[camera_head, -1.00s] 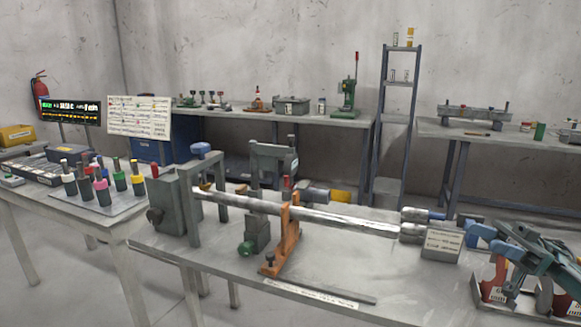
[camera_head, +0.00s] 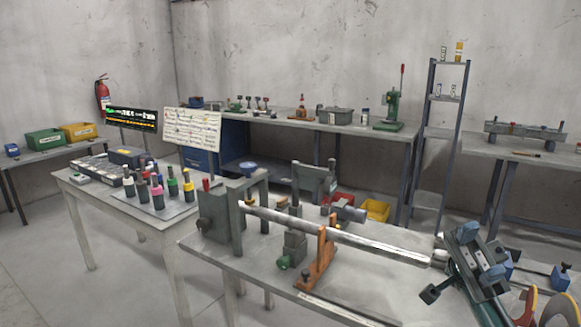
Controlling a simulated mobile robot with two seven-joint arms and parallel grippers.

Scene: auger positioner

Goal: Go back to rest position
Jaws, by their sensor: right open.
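My right gripper (camera_head: 476,252) is at the lower right, raised over the right end of the workbench (camera_head: 370,290). It is open, and I see nothing between its jaws. A long grey metal shaft (camera_head: 372,241) lies across the bench, running from a grey-green block (camera_head: 213,215) at the left to near my right gripper. The gripper overlaps the shaft's right end in the picture; I cannot tell whether they touch. An orange stand (camera_head: 318,264) stands at the middle of the shaft. My left gripper is not in view.
A side table (camera_head: 112,205) at left holds several colour-banded cylinders (camera_head: 157,192). A back bench (camera_head: 290,119) holds a green press (camera_head: 393,108). A tall shelf rack (camera_head: 436,133) stands behind. Floor (camera_head: 60,275) at the lower left is clear.

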